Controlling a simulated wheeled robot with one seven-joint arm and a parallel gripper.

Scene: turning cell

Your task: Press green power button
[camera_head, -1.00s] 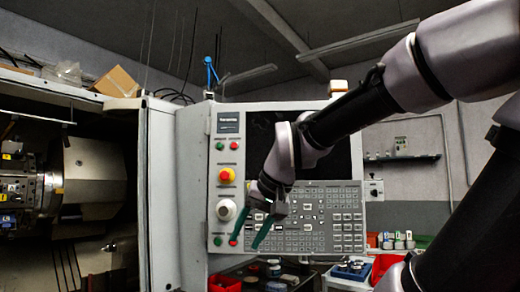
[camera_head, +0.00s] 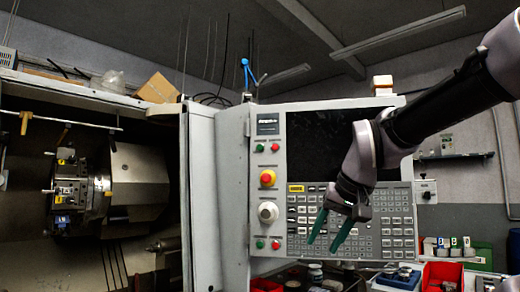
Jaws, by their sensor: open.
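The control panel (camera_head: 268,215) of the machine stands at the middle of the view. A green button (camera_head: 260,148) sits near its top left with a red button (camera_head: 276,147) to its right. A second green button (camera_head: 260,244) sits near the panel's bottom left beside another red button (camera_head: 276,245). The small labels are too blurred to read, so I cannot tell which green button is the power button. My gripper (camera_head: 325,246) is open and empty, with green fingers pointing down in front of the keypad, right of both green buttons. Contact with the panel cannot be judged.
A red and yellow emergency stop (camera_head: 267,178) and a white dial (camera_head: 268,212) lie between the two button pairs. The dark screen (camera_head: 318,150) is partly behind my arm. The lathe chamber (camera_head: 80,240) is open at left. Red bins (camera_head: 442,274) stand lower right.

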